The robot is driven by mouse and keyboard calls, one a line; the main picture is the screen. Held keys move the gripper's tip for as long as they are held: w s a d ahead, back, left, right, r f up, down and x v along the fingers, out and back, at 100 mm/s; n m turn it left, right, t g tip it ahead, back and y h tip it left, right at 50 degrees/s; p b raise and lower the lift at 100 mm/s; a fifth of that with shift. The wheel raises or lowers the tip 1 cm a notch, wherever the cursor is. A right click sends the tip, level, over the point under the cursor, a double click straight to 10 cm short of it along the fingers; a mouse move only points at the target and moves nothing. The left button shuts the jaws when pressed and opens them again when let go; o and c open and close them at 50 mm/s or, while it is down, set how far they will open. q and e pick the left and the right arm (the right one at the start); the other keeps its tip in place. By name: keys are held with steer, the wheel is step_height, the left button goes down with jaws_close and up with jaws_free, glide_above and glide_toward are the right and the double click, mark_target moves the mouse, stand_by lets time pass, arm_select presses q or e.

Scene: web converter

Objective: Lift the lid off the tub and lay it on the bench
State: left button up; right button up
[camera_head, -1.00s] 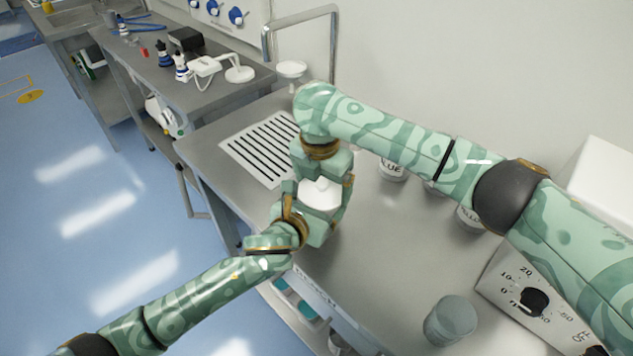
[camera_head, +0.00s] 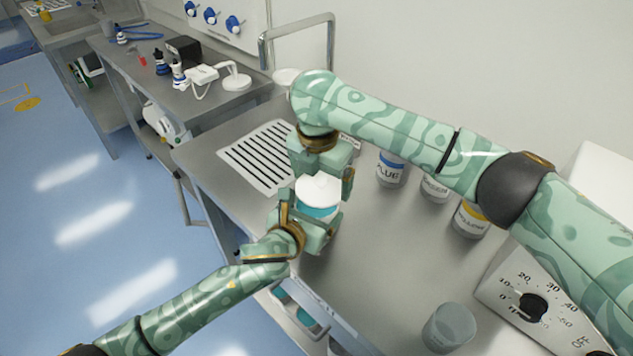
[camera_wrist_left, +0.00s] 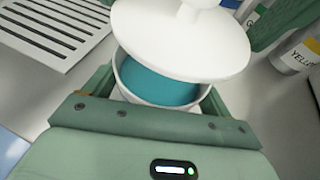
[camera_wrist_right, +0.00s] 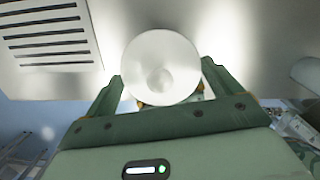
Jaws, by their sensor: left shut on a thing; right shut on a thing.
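The white round lid (camera_head: 318,187) is raised above the tub (camera_head: 317,213), with a gap between them. The lid's knob shows in the right wrist view (camera_wrist_right: 160,78). My right gripper (camera_head: 321,181) is shut on the lid from above; the exact contact is hard to see. The tub is white with teal contents inside, clearest in the left wrist view (camera_wrist_left: 125,75). My left gripper (camera_head: 309,220) is shut on the tub, a finger on each side. The lid hides part of the tub's mouth.
The grey bench (camera_head: 385,265) has free room right of the tub. A slotted plate (camera_head: 258,155) lies behind left. Labelled jars (camera_head: 390,168) stand at the back right, partly behind my right arm. A grey cup (camera_head: 447,327) and a dial box (camera_head: 530,300) are at front right.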

steer(key=shift+r, duration=1.35)
arm_select(q)
steer(key=o, duration=1.3)
steer(key=shift+c, duration=0.2)
steer(key=shift+s, duration=0.15)
arm_select(e)
steer(key=shift+r, duration=0.1)
